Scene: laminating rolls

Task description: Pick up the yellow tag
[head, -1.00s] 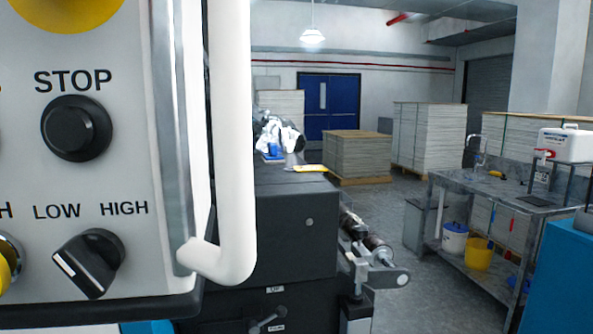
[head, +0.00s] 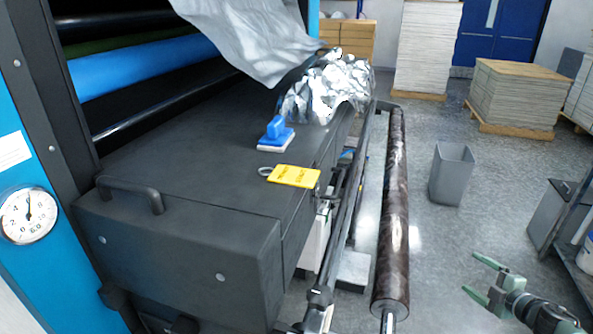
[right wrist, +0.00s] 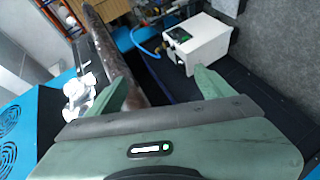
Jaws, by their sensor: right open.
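The yellow tag (head: 294,176) lies flat on the black top of the machine (head: 170,180), near its right edge, in the head view. A small ring or loop shows at its left end. My right gripper (head: 481,280) is at the lower right of the head view, open and empty, well to the right of the tag and beyond the long roller. In the right wrist view its two green fingers (right wrist: 163,88) stand apart with nothing between them. I cannot make out the tag in the right wrist view. My left gripper is not in view.
A blue-handled block (head: 276,134) and crumpled foil (head: 328,88) sit on the machine top behind the tag. A long dark roller (head: 394,210) runs beside the machine. A grey bin (head: 452,172) stands on the floor. A white box (right wrist: 199,44) shows in the wrist view.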

